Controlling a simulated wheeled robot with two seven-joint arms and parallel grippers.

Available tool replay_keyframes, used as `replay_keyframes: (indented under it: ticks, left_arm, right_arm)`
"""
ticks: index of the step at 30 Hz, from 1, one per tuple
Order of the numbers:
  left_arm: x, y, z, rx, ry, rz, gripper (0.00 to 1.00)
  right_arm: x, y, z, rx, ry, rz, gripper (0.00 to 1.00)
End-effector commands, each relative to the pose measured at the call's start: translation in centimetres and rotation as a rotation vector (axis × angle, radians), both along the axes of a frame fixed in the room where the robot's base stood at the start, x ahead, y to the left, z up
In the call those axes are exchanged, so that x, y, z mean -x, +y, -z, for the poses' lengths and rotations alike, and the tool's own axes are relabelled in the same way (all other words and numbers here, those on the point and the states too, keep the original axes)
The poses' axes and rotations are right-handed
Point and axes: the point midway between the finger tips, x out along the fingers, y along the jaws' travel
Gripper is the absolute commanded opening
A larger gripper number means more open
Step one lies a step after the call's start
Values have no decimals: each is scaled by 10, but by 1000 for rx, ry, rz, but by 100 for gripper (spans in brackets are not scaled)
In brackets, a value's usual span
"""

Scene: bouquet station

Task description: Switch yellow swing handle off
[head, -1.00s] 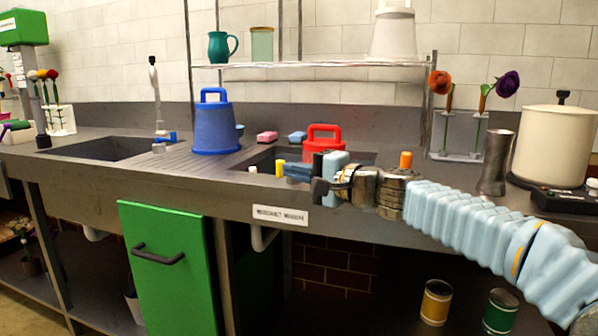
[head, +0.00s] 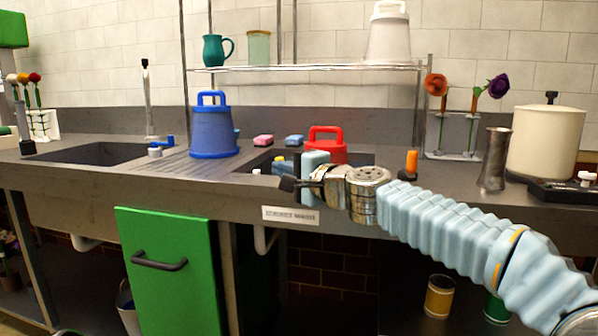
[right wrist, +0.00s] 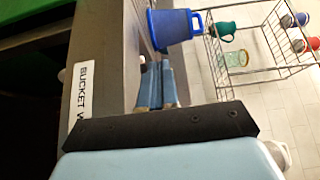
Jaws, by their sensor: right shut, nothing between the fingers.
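A small yellow piece (head: 279,158) shows at the right sink, just behind my right fingers in the head view. It looks like the yellow handle, but it is mostly hidden and its angle cannot be told. My right gripper (head: 283,166) reaches over the front of this sink, its blue fingers together and empty. In the right wrist view the closed fingers (right wrist: 154,85) point toward the blue bucket, and no yellow handle shows clearly there. Whether the fingers touch the yellow piece cannot be told. My left gripper is out of view.
A red bucket (head: 326,146) stands in the right sink, and a blue bucket (head: 214,133) stands left of it. An orange upright piece on a black base (head: 411,164) is behind my right arm. A wire shelf (head: 330,67) stands behind. A green door (head: 166,270) is below.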

Motion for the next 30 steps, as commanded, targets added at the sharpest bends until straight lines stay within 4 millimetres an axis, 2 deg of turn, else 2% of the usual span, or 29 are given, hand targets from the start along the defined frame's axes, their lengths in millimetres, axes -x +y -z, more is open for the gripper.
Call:
replay_keyframes:
  ticks: [15,30]
  left_arm:
    - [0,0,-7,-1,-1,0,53]
    - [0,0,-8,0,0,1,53]
  right_arm:
    - [-26,22,-1,0,0,-1,0]
    - [-30,24,0,0,0,0,0]
